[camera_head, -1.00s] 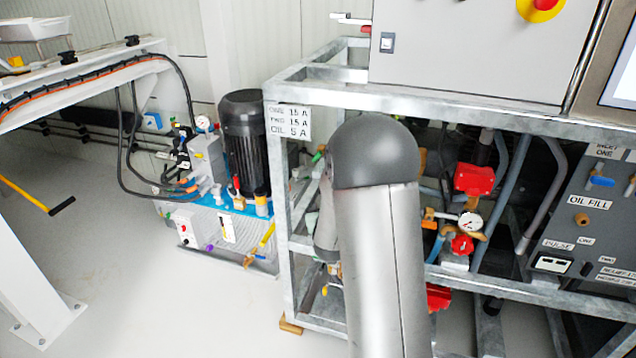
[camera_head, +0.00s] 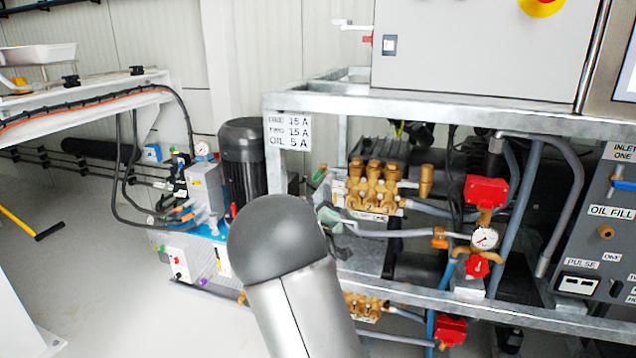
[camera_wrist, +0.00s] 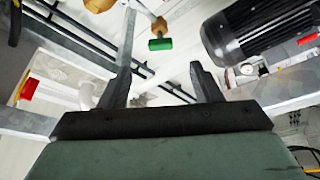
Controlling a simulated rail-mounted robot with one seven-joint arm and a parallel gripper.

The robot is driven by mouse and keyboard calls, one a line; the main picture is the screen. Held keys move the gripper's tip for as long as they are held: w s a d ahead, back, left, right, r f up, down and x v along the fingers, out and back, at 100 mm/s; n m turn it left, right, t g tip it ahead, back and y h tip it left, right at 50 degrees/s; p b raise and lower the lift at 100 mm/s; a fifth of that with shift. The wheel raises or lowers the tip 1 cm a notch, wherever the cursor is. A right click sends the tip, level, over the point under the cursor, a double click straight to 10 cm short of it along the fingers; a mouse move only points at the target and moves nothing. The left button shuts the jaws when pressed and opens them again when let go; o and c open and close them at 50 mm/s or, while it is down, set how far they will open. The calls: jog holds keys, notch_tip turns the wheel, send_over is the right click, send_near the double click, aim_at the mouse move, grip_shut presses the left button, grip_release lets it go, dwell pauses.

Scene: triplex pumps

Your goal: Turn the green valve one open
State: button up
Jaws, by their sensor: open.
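The green valve handle (camera_wrist: 160,44) shows in the wrist view as a small green bar on a brass-coloured fitting (camera_wrist: 153,24). It appears beyond the fingertips, roughly in line with the gap between them, and apart from them. My gripper (camera_wrist: 160,70) is open with nothing between its two dark fingers. In the head view, a small green handle (camera_head: 319,172) shows near the frame's left post, above my arm. My arm's large rounded link hides part of the area below it, and the gripper is hard to make out there.
A galvanized frame (camera_head: 430,107) surrounds brass pumps (camera_head: 372,185), hoses and red valves (camera_head: 486,190). A black motor (camera_head: 242,155) stands left of it, and also shows in the wrist view (camera_wrist: 262,35). A frame bar runs close by my left finger in the wrist view. Open floor lies at lower left.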

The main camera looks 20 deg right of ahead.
aim_at(318, 177)
jog(key=b+x, duration=0.1)
jog(key=x, duration=0.8)
jog(key=shift+w+d, duration=0.1)
jog(key=shift+w, duration=0.25)
jog(key=shift+r, duration=0.1)
jog(key=c, duration=1)
